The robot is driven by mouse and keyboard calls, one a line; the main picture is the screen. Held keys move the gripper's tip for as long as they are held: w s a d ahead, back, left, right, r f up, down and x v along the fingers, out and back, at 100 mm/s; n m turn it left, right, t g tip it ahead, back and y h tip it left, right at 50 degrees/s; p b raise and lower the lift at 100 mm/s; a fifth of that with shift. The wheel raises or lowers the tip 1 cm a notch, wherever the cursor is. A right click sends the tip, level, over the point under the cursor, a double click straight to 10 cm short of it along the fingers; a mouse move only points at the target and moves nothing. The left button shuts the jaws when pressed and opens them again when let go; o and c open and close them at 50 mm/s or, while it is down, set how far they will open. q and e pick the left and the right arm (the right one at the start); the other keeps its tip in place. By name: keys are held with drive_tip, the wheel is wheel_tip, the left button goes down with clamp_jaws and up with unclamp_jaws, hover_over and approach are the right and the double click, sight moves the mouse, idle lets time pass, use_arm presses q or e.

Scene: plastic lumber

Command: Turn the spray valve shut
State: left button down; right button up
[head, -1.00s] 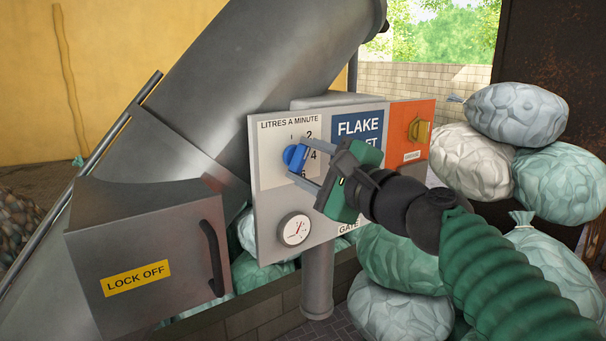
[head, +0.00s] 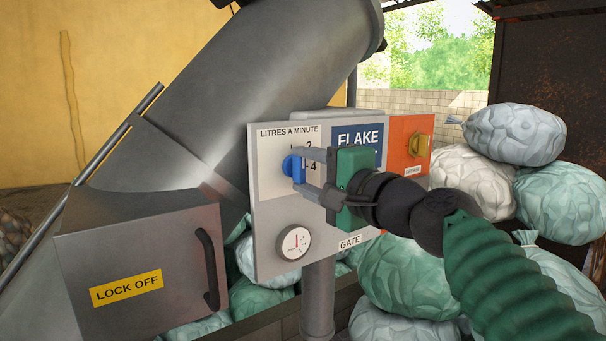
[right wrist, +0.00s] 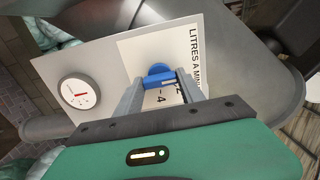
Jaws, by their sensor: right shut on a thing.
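The blue valve knob (head: 292,167) is on the white "LITRES A MINUTE" dial plate (head: 270,135) on the grey control panel (head: 268,214). My right gripper (head: 303,169) reaches in from the right and is shut on the knob. In the right wrist view the knob (right wrist: 159,75) sits between the two grey fingers, with the numbers 2 and 4 showing beside it. The gripper hides part of the dial's scale. My left gripper is not in view.
A round gauge (head: 294,242) is below the dial. An orange plate with a yellow knob (head: 417,145) is at the panel's right. A grey box marked LOCK OFF (head: 135,255) stands left. Full bags (head: 515,134) are piled at the right.

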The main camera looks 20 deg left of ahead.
drive_tip(key=shift+w+f, duration=0.1)
drive_tip(key=shift+f, duration=0.4)
drive_tip(key=o, duration=1)
drive_tip(key=shift+o, duration=1.4)
drive_tip(key=shift+d+r, duration=0.1)
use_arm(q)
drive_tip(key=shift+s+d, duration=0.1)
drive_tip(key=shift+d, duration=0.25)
use_arm(e)
drive_tip(key=shift+o, duration=0.4)
drive_tip(key=shift+s+d+r, duration=0.2)
drive_tip(key=shift+d, duration=0.05)
use_arm(q)
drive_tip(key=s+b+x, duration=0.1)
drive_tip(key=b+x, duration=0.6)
drive_tip(key=b, duration=0.1)
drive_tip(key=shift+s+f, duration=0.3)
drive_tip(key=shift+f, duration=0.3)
use_arm(e)
drive_tip(key=v, duration=1.7)
drive_tip(key=shift+w, duration=0.15)
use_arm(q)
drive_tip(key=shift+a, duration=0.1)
use_arm(e)
drive_tip(key=shift+f, duration=0.1)
